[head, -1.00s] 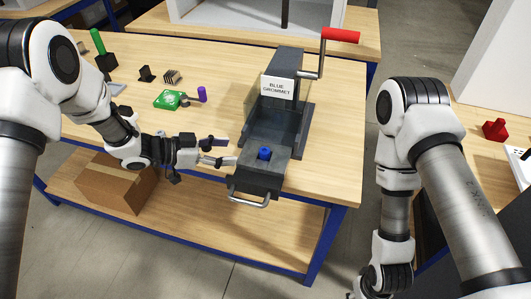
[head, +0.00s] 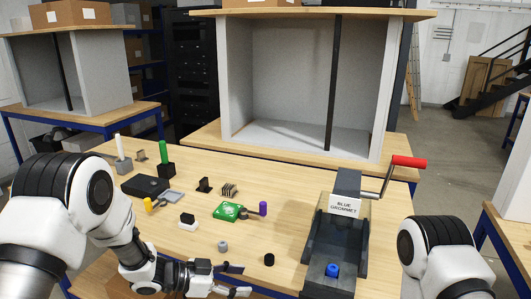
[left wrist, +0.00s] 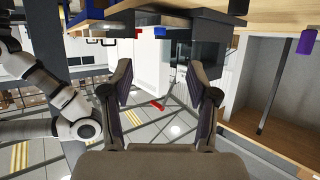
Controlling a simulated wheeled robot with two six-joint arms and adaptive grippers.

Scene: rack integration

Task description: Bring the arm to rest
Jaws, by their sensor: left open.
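My left gripper (head: 236,280) is open and empty, left of the press labelled "BLUE GROMMET" (head: 338,238) and near the table's front edge. Its two spread fingers also show in the left wrist view (left wrist: 158,75), with nothing between them. A blue grommet (head: 332,270) sits in the front part of the press, apart from the gripper. My right arm (head: 445,255) comes in at the lower right; its gripper is out of the picture.
The wooden table (head: 285,215) holds a green board (head: 228,211), a purple-ended tool (head: 263,208), a black ring (head: 269,260) and a grey ring (head: 223,246). The red-handled crank (head: 408,162) sticks up at the right. An open grey cabinet (head: 285,85) stands behind.

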